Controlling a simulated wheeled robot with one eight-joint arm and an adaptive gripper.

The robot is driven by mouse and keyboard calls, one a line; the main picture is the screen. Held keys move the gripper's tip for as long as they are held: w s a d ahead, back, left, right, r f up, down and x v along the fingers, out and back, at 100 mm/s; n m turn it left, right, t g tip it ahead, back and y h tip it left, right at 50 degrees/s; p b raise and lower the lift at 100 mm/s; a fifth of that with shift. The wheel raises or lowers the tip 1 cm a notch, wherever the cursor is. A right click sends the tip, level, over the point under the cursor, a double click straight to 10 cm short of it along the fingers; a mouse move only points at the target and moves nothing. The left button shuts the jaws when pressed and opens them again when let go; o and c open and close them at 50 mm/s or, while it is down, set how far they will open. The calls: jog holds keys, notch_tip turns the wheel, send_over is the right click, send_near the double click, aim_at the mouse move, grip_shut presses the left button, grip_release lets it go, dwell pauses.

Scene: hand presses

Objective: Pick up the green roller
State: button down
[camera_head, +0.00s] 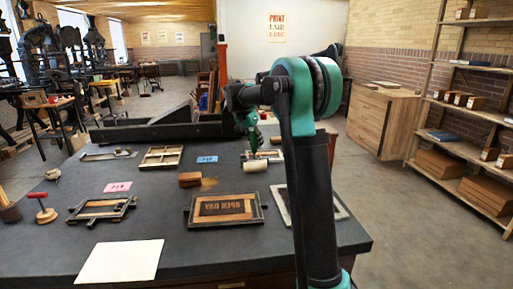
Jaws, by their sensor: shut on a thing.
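The green roller (256,166) shows a pale cylinder over the dark table, with a dark green part (252,140) rising above it. My gripper (248,128) is above the cylinder, shut on the roller's upper part. The fingers are small and dark here, so the exact grasp is hard to see. I cannot tell whether the cylinder touches the table. My own arm stands in front, just to the right, and hides part of the table behind it.
The dark table (170,225) holds a type frame (225,209), a wooden block (190,179), a white sheet (121,261), pink (117,187) and blue (207,159) cards, and a red-handled tool (43,208). Shelves (465,150) stand at right.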

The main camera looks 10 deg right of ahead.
notch_tip(320, 180, up, 19)
jog(key=shift+f, duration=0.2)
jog(key=shift+s, duration=0.1)
dwell(0.6)
